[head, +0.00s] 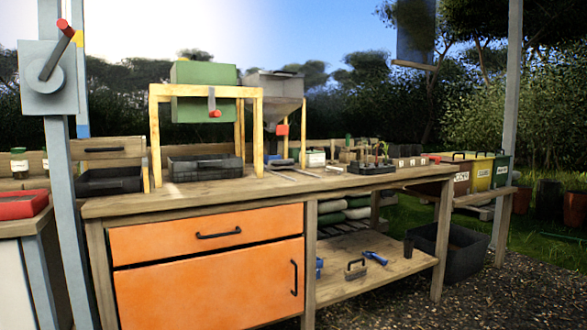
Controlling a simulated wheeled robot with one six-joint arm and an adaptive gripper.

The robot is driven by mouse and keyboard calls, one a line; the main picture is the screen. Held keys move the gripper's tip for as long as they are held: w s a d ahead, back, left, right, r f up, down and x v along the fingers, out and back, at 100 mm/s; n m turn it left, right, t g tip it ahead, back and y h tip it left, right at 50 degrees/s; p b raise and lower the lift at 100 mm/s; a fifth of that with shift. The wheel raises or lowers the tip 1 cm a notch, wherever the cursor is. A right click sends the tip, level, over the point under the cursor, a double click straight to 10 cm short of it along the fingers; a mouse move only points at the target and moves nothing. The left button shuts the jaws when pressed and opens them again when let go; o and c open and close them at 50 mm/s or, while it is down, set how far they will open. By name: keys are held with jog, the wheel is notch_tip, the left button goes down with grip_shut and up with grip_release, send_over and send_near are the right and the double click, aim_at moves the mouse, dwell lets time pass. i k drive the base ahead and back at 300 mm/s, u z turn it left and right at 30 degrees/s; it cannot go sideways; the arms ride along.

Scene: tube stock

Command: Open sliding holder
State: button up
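No part is plainly marked as the sliding holder, and I cannot tell which it is. A workbench has an orange drawer front (206,234) with a dark bar handle (219,234), and it looks closed. Below it is a larger orange front (212,287) with an upright dark handle (294,278), also looking closed. On the bench, a black tray (203,170) with a handle sits under a green box (203,107) on a yellow wooden frame (154,140). My gripper is not in view.
A grey post (68,190) with a red-handled crank box (50,80) stands at the left front. Blue tools (376,257) lie on the low shelf (350,278). Gravel ground (470,295) is clear at the front right.

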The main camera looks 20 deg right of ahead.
aim_at(276, 162)
jog(key=z, duration=0.75)
jog(key=i, duration=1.2)
jog(key=u, duration=0.15)
